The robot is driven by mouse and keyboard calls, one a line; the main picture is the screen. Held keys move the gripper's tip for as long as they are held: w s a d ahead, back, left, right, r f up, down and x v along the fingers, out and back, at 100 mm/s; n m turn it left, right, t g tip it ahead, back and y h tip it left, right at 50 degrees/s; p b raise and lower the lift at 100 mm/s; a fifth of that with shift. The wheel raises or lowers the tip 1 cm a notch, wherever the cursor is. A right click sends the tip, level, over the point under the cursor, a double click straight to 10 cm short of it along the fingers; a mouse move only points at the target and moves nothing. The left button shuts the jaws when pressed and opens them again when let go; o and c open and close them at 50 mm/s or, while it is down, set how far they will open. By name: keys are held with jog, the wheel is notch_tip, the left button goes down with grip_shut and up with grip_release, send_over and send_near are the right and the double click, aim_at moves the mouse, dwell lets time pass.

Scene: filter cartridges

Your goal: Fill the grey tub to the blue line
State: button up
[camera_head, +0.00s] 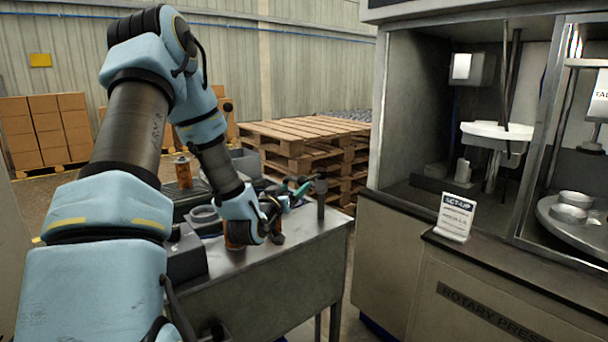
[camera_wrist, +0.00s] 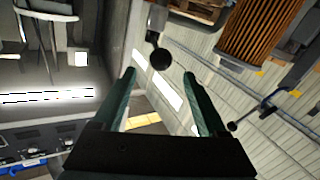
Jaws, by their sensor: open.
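An orange-brown filter cartridge (camera_head: 183,172) stands upright toward the back of the metal table. Another orange cartridge (camera_head: 235,236) shows partly behind my wrist near the front of the table. A pleated orange cartridge (camera_wrist: 262,30) shows at the upper right of the wrist view, outside my fingers. My gripper (camera_head: 300,188) is over the right part of the table, with green fingers. In the wrist view my gripper (camera_wrist: 157,82) is open with nothing between its fingers. A grey bin (camera_head: 245,160) behind my forearm may be the tub; I cannot see a blue line.
The metal table (camera_head: 275,275) also carries a dark grey box (camera_head: 186,255) and a grey round part (camera_head: 204,214). A dark post (camera_head: 321,198) stands at its right corner, close to my gripper. Wooden pallets (camera_head: 295,135) are behind. A rotary press (camera_head: 480,270) stands right.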

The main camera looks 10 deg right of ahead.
aim_at(306, 178)
jog(key=p+x, duration=0.3)
jog(key=x, duration=0.7)
jog(key=shift+w+d+f, duration=0.1)
jog(key=shift+w, duration=0.05)
grip_shut()
dwell(1.1)
